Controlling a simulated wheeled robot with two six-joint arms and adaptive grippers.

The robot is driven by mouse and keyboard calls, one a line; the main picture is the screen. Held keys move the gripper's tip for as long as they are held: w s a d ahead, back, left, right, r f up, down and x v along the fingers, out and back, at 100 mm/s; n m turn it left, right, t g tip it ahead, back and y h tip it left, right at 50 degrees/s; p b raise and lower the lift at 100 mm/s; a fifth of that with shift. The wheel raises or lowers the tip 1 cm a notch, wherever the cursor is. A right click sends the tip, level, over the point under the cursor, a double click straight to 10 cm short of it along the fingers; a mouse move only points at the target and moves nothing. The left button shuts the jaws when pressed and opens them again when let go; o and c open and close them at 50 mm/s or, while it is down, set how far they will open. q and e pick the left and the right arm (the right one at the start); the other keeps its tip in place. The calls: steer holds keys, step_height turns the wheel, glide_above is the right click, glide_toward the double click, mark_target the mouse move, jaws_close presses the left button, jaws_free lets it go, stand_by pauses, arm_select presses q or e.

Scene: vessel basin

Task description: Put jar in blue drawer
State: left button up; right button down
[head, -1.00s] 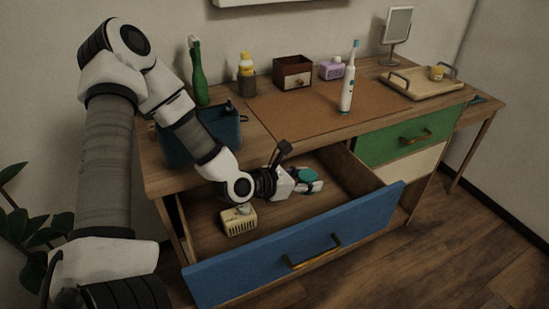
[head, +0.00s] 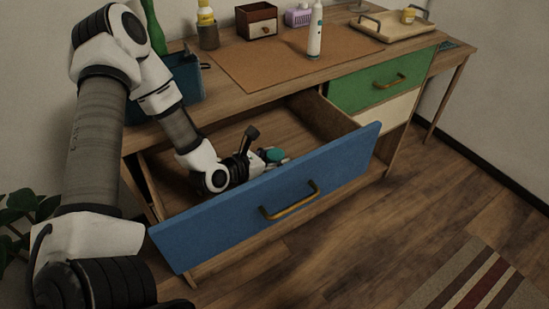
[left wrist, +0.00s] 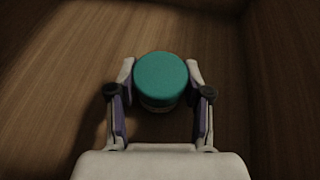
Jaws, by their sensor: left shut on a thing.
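The jar (left wrist: 161,80) has a round teal lid and sits between the two fingers of my left gripper (left wrist: 160,88) in the left wrist view. In the head view the jar's teal lid (head: 276,155) shows inside the open blue drawer (head: 228,226). My left gripper (head: 270,157) is shut on the jar, low in the drawer, partly hidden by the drawer's front. The frames do not clearly show whether the jar touches the drawer bottom. My right gripper is out of view.
The green drawer (head: 350,88) is closed at the right. The blue drawer's front wall stands close before my left arm.

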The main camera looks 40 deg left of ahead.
mark_target(268, 158)
arm_select(q)
steer(key=shift+f, duration=0.2)
steer(key=o, duration=1.2)
steer(key=shift+r, duration=0.1)
steer(key=shift+r, duration=0.25)
steer(key=p+v, duration=0.3)
steer(key=v, duration=0.3)
steer(key=shift+s+a+r, duration=0.1)
steer(key=shift+s+r, duration=0.05)
steer(key=shift+r, duration=0.05)
steer(key=shift+s+p, duration=0.35)
steer(key=shift+s, duration=0.1)
